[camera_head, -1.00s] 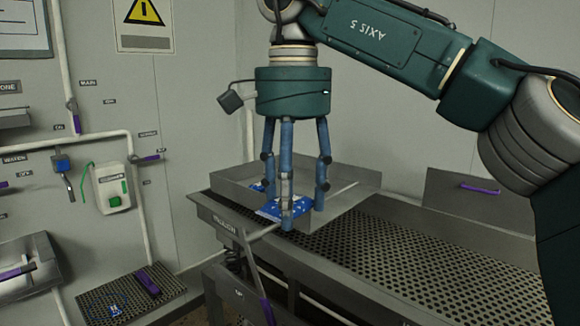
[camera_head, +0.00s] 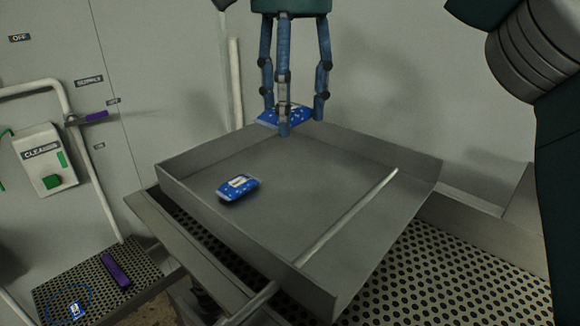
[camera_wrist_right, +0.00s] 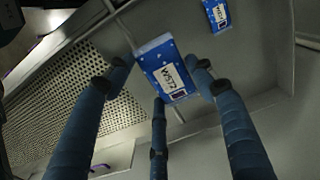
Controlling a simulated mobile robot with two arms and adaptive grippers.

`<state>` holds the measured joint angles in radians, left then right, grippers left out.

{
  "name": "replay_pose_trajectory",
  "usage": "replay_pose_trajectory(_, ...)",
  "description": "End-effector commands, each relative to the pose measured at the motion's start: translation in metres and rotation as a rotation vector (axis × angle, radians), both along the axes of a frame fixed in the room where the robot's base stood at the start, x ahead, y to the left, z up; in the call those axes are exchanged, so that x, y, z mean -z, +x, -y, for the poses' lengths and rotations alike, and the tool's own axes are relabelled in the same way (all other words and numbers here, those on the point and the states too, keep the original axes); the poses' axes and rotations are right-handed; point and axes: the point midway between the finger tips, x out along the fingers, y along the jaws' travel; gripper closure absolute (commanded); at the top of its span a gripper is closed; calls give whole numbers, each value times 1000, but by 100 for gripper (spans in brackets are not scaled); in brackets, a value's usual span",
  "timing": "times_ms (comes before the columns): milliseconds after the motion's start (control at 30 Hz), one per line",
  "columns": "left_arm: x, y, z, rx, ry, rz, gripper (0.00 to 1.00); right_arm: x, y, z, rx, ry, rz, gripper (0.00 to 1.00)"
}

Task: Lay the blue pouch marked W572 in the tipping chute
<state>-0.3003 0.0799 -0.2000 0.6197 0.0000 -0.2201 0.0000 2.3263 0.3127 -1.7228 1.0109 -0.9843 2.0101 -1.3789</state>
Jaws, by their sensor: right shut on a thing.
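The blue pouch marked W572 (camera_wrist_right: 168,68) is between the fingers of my right gripper (camera_wrist_right: 158,88), its label readable in the right wrist view. In the head view my right gripper (camera_head: 293,120) is shut on this pouch (camera_head: 300,114) and appears over the far side of the tipping chute (camera_head: 300,185), a shallow grey tray. The height of the pouch above the tray is hard to judge. A second blue pouch (camera_head: 238,187) with a white label lies flat on the chute floor toward the left. My left gripper is not in view.
A pale bar (camera_head: 350,225) crosses the chute's right front side. A perforated bench (camera_head: 450,265) lies beneath and to the right. A small perforated shelf (camera_head: 85,290) at lower left holds a purple bar (camera_head: 115,270) and a small blue item (camera_head: 75,310). The chute's middle is clear.

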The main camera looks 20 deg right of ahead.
Motion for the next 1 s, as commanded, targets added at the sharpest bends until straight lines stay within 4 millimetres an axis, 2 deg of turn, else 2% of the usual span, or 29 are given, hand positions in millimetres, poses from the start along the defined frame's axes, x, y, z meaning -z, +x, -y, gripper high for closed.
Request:
replay_pose_trajectory(167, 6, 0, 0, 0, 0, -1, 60, 11, 0, 0, -2, 0, -4, 71)
replay_pose_trajectory(500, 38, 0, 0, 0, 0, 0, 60, 98, -1, 0, -3, 3, -5, 71)
replay_pose_trajectory(600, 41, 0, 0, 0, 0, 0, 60, 122, -1, 0, -2, 3, -5, 71)
replay_pose_trajectory(733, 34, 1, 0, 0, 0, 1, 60, 144, -1, 1, 0, 1, -3, 71)
replay_pose_trajectory(1000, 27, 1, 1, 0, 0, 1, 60, 170, -1, 1, 2, -1, -1, 71)
